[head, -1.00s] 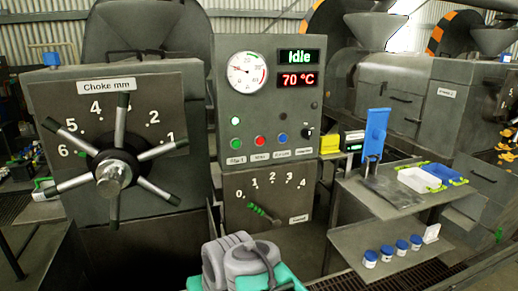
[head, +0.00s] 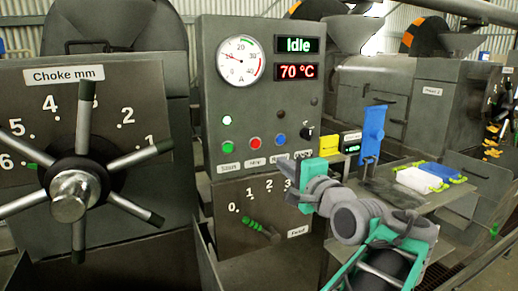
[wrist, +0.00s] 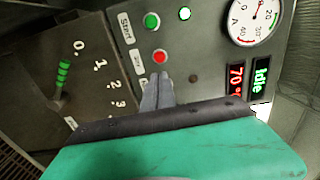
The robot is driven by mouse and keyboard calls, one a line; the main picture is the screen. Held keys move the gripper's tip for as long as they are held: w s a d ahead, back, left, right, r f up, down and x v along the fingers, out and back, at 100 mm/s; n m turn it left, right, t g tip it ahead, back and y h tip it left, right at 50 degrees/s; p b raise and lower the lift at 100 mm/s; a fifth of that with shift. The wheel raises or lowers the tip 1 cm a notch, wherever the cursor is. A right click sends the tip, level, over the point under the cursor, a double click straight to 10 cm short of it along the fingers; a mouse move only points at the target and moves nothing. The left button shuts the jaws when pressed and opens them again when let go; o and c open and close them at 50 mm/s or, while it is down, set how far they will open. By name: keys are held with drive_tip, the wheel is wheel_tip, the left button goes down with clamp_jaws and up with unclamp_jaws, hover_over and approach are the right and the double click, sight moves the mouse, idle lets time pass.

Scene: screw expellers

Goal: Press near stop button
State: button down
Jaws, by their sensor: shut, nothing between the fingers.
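The red stop button (head: 255,143) is on the grey control panel, between the green start button and the blue button, with a label below it. It also shows in the wrist view (wrist: 159,57), just beyond the fingertips. My gripper (head: 300,175) is in front of the panel's lower right in the head view, right of and below the red button. In the wrist view its grey fingers (wrist: 164,79) are together and empty, pointing at the panel. A gap to the red button shows there. The fingers hide part of the panel, and the blue button is not visible in that view.
The green start button (head: 228,147) and blue button (head: 279,139) flank the red one. A black knob (head: 306,133) is further right. The feed lever (head: 262,230) sticks out below. The choke wheel (head: 75,190) stands at left, and a side table with trays (head: 420,180) at right.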

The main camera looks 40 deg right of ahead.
sight(256, 142)
drive_tip(key=p+x, duration=0.2)
drive_tip(key=x, duration=1.2)
drive_tip(key=shift+f+p, duration=0.1)
drive_tip(key=shift+p, duration=0.2)
drive_tip(key=shift+w+d, duration=0.15)
drive_tip(key=shift+w, duration=0.35)
drive_tip(key=shift+s+r, duration=0.1)
drive_tip(key=shift+r, duration=0.25)
